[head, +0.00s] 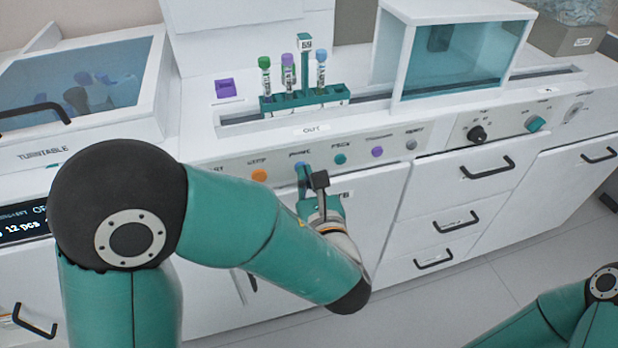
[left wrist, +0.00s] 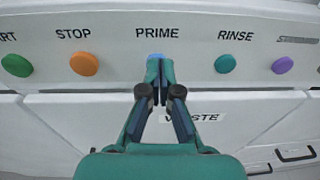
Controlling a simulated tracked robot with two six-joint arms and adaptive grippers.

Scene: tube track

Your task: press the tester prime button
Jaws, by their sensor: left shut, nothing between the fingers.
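The prime button is blue and sits on the white front panel under the label PRIME. In the left wrist view only its top edge (left wrist: 155,56) shows above my fingertips. My left gripper (left wrist: 160,65) is shut and empty, with its tips right in front of the button; I cannot tell whether they touch it. In the head view my left gripper (head: 303,172) reaches up to the panel at the button, which is mostly covered there. My right gripper is out of view; only part of my right arm shows at the lower right.
An orange stop button (left wrist: 84,64) is left of prime and a teal rinse button (left wrist: 225,63) is right of it. A purple button (left wrist: 283,65) is farther right. Above the panel, a green rack (head: 335,93) holds capped tubes. Drawer handles (head: 487,168) stick out at the right.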

